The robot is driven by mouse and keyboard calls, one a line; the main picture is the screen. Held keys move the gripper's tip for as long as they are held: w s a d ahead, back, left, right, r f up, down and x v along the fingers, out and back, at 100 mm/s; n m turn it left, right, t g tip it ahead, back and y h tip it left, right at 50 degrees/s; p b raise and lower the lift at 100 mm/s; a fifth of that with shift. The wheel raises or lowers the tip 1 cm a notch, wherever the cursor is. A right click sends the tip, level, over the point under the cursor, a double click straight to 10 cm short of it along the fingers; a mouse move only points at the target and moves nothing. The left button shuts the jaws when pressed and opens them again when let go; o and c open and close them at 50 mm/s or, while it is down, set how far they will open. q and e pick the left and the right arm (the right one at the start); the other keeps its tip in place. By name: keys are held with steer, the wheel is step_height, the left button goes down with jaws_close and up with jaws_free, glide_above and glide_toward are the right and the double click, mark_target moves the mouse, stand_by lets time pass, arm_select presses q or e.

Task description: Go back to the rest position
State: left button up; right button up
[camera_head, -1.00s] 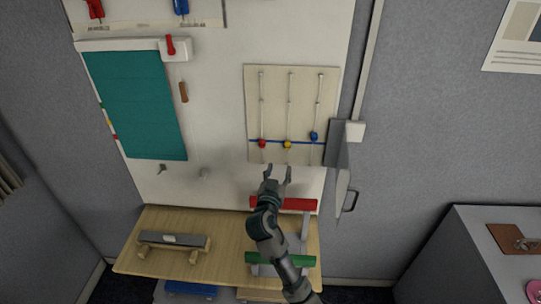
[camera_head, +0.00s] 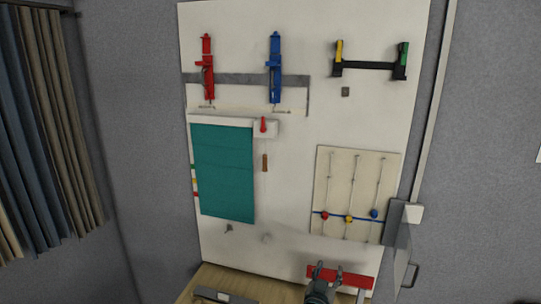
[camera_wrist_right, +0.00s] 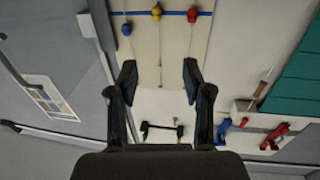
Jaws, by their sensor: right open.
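My right gripper (camera_head: 325,270) shows at the bottom of the head view, in front of the red bar (camera_head: 352,280) over the wooden shelf. In the right wrist view its two fingers (camera_wrist_right: 158,85) are spread apart with nothing between them. The bead panel (camera_head: 335,178) with red, yellow and blue beads on wires is above the gripper in the head view, and it also shows in the wrist view (camera_wrist_right: 175,50). My left gripper is in neither view.
A white board (camera_head: 290,210) carries a teal cloth (camera_head: 224,172), a red tool (camera_head: 208,70), a blue tool (camera_head: 274,68) and a black bar (camera_head: 368,66). A grey box with an open door (camera_head: 402,250) is at right. The wooden shelf (camera_head: 215,278) is below.

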steer(key=s+d+f+n+g+y, duration=0.1)
steer(key=s+f+g, duration=0.1)
steer(key=s+f, duration=0.45)
steer(key=s+d+f+n+g+y, duration=0.15)
steer(key=s+f, duration=0.25)
steer(key=f, duration=0.6)
steer(key=s+d+f+g+y, duration=0.1)
steer(key=s+d+f+g, duration=0.15)
steer(key=s+f, duration=0.4)
steer(key=s+f+n+g+y, duration=0.2)
steer(key=s+f+g, duration=0.35)
steer(key=s, duration=0.75)
steer(key=s+f+n+g+y, duration=0.25)
steer(key=s+f, duration=0.55)
steer(key=s, duration=0.5)
step_height(320, 180, down, 26)
steer(key=s, duration=0.2)
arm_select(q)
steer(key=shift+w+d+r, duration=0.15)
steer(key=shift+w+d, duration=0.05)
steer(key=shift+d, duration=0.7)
arm_select(e)
steer(key=s+d+f+g, duration=0.1)
steer(key=s+d+f, duration=0.2)
steer(key=s+f, duration=1.3)
steer(key=shift+s+d, duration=0.2)
steer(key=shift+s, duration=0.6)
